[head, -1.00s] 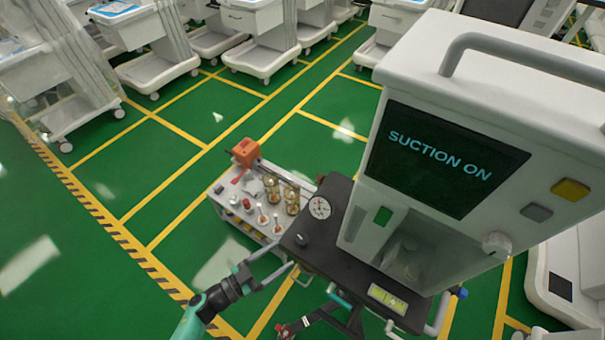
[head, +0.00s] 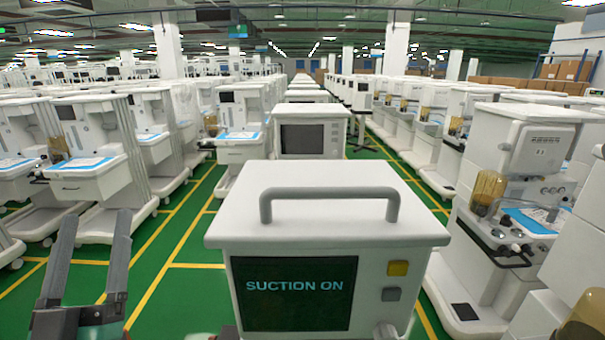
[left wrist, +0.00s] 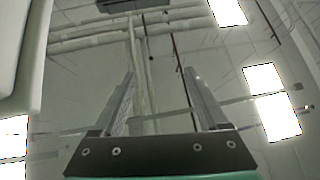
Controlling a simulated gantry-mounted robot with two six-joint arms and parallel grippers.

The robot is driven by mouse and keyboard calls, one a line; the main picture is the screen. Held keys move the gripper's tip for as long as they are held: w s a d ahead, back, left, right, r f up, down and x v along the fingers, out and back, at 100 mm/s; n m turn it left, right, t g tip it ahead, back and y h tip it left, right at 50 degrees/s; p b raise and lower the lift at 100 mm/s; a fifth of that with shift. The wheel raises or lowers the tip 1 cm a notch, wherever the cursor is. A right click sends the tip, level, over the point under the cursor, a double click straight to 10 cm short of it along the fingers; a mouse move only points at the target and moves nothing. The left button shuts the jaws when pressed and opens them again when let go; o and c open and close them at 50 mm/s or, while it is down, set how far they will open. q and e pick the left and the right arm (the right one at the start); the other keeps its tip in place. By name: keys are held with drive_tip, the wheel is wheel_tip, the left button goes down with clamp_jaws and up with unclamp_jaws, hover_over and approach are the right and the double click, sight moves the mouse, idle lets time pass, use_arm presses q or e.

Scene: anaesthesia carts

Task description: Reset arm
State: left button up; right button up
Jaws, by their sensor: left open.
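My left gripper (head: 88,262) is at the lower left of the head view. It points upward, and its two grey fingers are apart with nothing between them. In the left wrist view the same gripper (left wrist: 160,95) is open and empty, facing the ceiling and its bright lamps. A white suction unit (head: 330,220) with a grey top handle stands in front of me, to the right of the left gripper and apart from it. Its dark screen (head: 293,290) reads "SUCTION ON". My right gripper is not in view.
White anaesthesia carts stand in rows on both sides, such as one at left (head: 85,185) and one at right (head: 510,160). A monitor unit (head: 310,135) stands behind the suction unit. Green floor (head: 180,290) with yellow lines is open between the left gripper and the suction unit.

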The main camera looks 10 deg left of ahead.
use_arm(q)
drive_tip(key=s+d+r+m+t+h, duration=0.1)
drive_tip(key=s+d+r+m+h, duration=0.2)
drive_tip(key=s+d+r+h, duration=0.3)
drive_tip(key=s+d+r+m+t+h, duration=0.1)
drive_tip(key=s+d+r+m+h, duration=0.1)
drive_tip(key=s+d+r+h, duration=0.35)
wheel_tip(320, 180, up, 31)
drive_tip(key=w+y+p, duration=0.2)
drive_tip(key=p, duration=2.7)
drive_tip(key=shift+w+a, duration=0.2)
drive_tip(key=shift+w, duration=0.15)
drive_tip(key=shift+f, duration=0.1)
